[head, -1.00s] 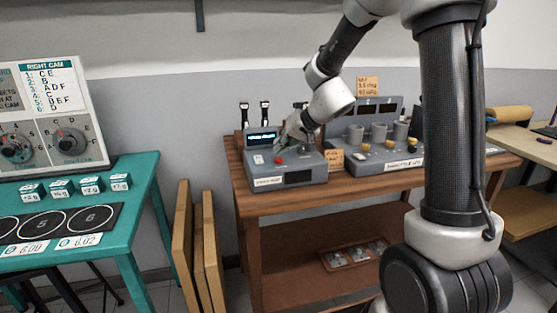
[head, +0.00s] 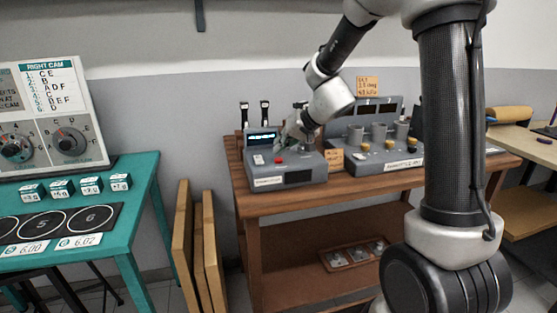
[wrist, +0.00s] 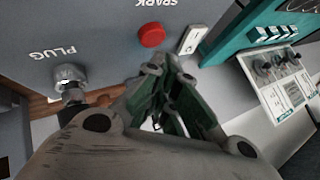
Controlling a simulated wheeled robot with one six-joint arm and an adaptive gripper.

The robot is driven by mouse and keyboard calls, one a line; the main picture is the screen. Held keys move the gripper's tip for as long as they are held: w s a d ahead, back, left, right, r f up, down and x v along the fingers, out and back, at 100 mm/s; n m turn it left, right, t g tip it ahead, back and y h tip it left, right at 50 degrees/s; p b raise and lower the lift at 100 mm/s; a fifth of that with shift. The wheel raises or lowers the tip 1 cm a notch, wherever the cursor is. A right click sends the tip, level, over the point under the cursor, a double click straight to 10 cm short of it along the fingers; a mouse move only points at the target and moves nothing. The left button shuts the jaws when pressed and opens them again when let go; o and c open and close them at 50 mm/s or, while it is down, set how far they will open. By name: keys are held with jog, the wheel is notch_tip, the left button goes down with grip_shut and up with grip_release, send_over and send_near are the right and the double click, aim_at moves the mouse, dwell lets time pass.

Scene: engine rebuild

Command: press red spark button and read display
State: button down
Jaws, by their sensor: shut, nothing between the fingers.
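The red spark button (wrist: 151,35) sits on the grey face of the spark tester, beside the word SPARK; it also shows in the head view (head: 279,160). My gripper (wrist: 165,68) is shut and empty, its fingertips just short of the button in the wrist picture, with no contact visible. In the head view my gripper (head: 288,140) hangs over the tester (head: 290,181). The tester's display (head: 262,136) is lit, but its text is too small to read. A plug fitting (wrist: 73,88) shows by the word PLUG.
The tester stands on a brown wooden bench (head: 300,201), left of a throttle unit (head: 400,160) with several cups. A teal table (head: 140,200) with small boxes is at the left. Wooden boards (head: 208,250) lean between the two.

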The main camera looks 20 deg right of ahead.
jog(key=shift+f, duration=0.15)
jog(key=shift+f, duration=0.3)
jog(key=shift+f, duration=0.45)
dwell(0.9)
jog(key=shift+r, duration=0.15)
dwell(0.3)
jog(key=shift+r, duration=0.75)
jog(key=shift+r, duration=2.5)
